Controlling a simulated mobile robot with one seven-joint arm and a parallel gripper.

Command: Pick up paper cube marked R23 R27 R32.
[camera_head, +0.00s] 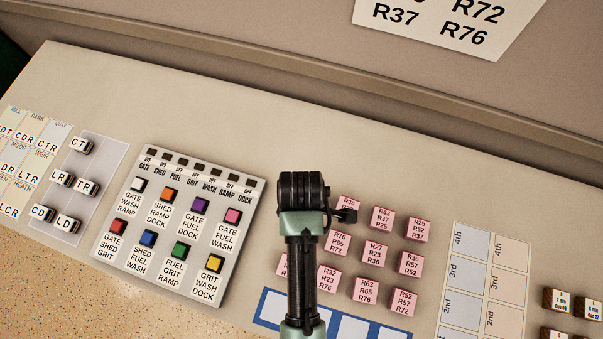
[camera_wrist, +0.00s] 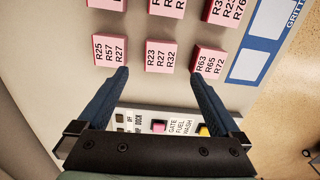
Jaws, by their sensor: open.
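The pink paper cube marked R23 R27 R32 (camera_wrist: 161,57) sits on the desk at the middle of the wrist view, its label facing up. My gripper (camera_wrist: 160,73) is open and empty, its two dark fingers apart. The fingertips appear on either side of the cube and slightly below it in the picture; I cannot tell their height above it. In the head view my arm hides this cube and the fingertips.
Close neighbours are the cubes R25 R57 R27 (camera_wrist: 109,49) on the left and R63 R65 R72 (camera_wrist: 208,61) on the right. More pink cubes (camera_head: 375,254) stand in rows. A button panel (camera_head: 255,193) lies left of my arm. A blue-bordered strip (camera_head: 270,306) is in front.

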